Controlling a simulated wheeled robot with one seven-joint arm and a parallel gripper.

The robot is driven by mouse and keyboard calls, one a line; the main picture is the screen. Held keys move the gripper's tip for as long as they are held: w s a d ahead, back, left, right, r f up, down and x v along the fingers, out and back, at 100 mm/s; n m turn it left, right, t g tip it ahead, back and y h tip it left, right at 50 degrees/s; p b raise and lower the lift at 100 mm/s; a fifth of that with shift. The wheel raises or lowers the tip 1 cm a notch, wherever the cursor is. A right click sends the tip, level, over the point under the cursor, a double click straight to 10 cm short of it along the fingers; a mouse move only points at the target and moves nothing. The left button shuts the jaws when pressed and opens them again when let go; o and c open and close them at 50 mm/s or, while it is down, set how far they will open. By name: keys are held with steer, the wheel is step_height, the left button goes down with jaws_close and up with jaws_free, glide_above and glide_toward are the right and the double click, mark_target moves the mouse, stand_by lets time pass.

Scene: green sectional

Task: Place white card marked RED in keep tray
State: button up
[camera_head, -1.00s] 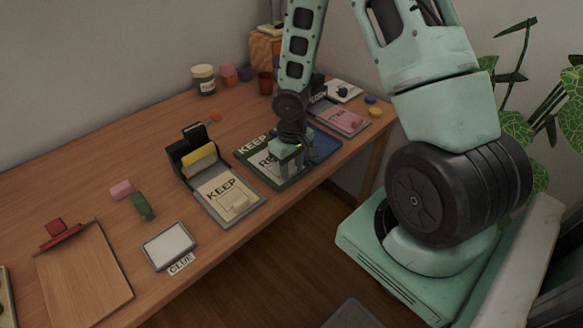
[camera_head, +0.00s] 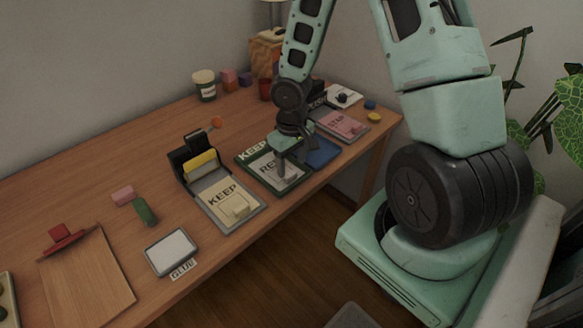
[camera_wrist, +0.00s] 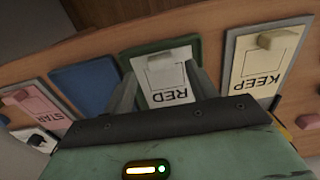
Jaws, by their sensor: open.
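My gripper (camera_head: 294,166) is over the card's right part. Its jaws are open, with one finger on each side of the card in the wrist view (camera_wrist: 163,76). Whether the fingers touch the card, I cannot tell. The gripper hides part of the card in the head view.
A blue tray (camera_head: 322,153) lies right of the green one, then a pink card marked STAR (camera_head: 340,124). A grey tray with a cream KEEP card (camera_head: 223,197) and a black holder (camera_head: 190,151) are to the left. Clear wood lies behind.

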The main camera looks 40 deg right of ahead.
step_height(320, 180, up, 7)
steer(key=p, duration=0.2)
steer(key=s+a+r+n, duration=0.2)
steer(key=a+r, duration=0.3)
steer(key=a, duration=0.3)
steer(key=s+a+r+n, duration=0.2)
steer(key=s+a+r, duration=0.2)
steer(key=s+a, duration=0.4)
steer(key=s+a+r+n, duration=0.3)
steer(key=s+a+r, duration=0.2)
steer(key=s+a, duration=0.3)
steer(key=shift+a+y, duration=0.3)
steer(key=shift+a, duration=0.05)
steer(key=shift+w+d, duration=0.1)
steer(key=shift+d, duration=0.05)
